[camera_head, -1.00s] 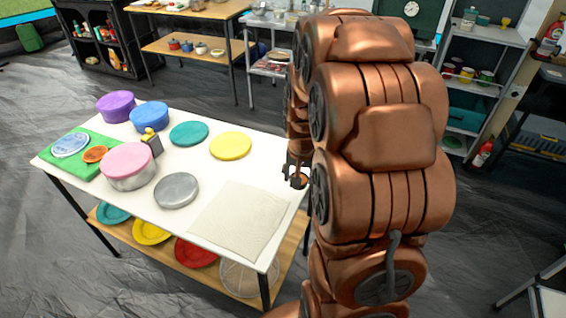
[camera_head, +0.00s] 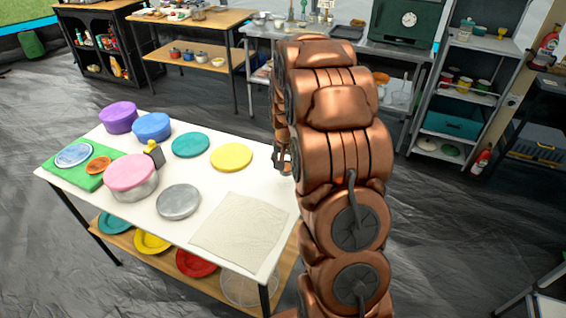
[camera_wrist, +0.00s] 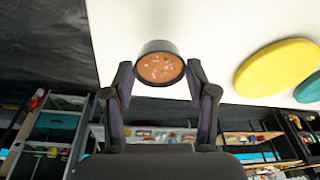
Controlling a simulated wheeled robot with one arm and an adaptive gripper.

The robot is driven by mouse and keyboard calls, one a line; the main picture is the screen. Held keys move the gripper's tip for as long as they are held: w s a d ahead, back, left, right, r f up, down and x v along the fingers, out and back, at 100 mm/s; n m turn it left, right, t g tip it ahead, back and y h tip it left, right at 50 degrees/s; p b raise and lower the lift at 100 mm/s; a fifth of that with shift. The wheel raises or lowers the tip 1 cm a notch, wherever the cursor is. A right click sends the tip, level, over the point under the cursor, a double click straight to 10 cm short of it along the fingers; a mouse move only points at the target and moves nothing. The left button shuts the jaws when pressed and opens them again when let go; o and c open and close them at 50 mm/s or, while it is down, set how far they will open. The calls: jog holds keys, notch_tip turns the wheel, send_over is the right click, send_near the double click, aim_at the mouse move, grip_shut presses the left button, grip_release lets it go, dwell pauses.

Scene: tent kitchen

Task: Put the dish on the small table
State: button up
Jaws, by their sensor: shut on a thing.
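The dish is a small dark bowl (camera_wrist: 158,47) with orange-brown contents, between my fingers in the wrist view. My gripper (camera_wrist: 160,84) is shut on its sides. In the head view my gripper (camera_head: 284,160) shows at the right edge of a white-topped table (camera_head: 221,187), partly hidden by my arm; the bowl cannot be made out there. The same white top fills the upper right of the wrist view (camera_wrist: 220,40), and the bowl overlaps its edge in that picture. Its height above the top cannot be told.
The white table holds a yellow disc (camera_head: 231,157), a teal disc (camera_head: 190,144), a grey round tin (camera_head: 178,201), a pink-lidded pot (camera_head: 131,172) and a beige cloth (camera_head: 240,226). Bare white top lies between the yellow disc and the right edge. Shelves and counters stand behind.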

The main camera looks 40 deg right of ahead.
jog(key=shift+w+d+f+p, duration=0.1)
jog(key=shift+w+d, duration=0.1)
jog(key=shift+w, duration=0.4)
jog(key=shift+w+d+f+p, duration=0.1)
jog(key=shift+w+d+p, duration=0.05)
jog(key=shift+w, duration=0.4)
jog(key=shift+w+d+f+p, duration=0.1)
jog(key=shift+w+d, duration=0.1)
jog(key=shift+w, duration=0.4)
jog(key=shift+f+p, duration=0.6)
jog(key=shift+f, duration=1.05)
jog(key=shift+f, duration=0.2)
jog(key=o, duration=0.9)
